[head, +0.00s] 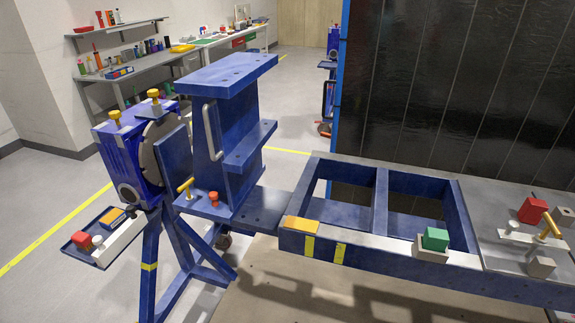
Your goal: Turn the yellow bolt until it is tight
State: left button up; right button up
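Several yellow parts could be the yellow bolt, and I cannot tell which one the task means. A yellow T-shaped bolt (186,187) stands slightly tilted on the base plate of the blue rotary jig (225,135). Two yellow-headed bolts, a nearer one (115,117) and a farther one (154,96), stand on top of the blue headstock (133,160). Another yellow T-handle (551,226) is at the far right on the frame. How tight any bolt sits cannot be seen. Neither of my grippers is in view.
An orange-red knob (213,198) stands beside the T-shaped bolt. A side tray (84,252) hangs at the lower left. The blue frame (380,205) carries a green block (435,238) and a red block (532,209). A dark panel (455,85) rises behind. Left floor is clear.

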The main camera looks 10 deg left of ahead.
aim_at(189, 198)
jog(key=u, duration=1.2)
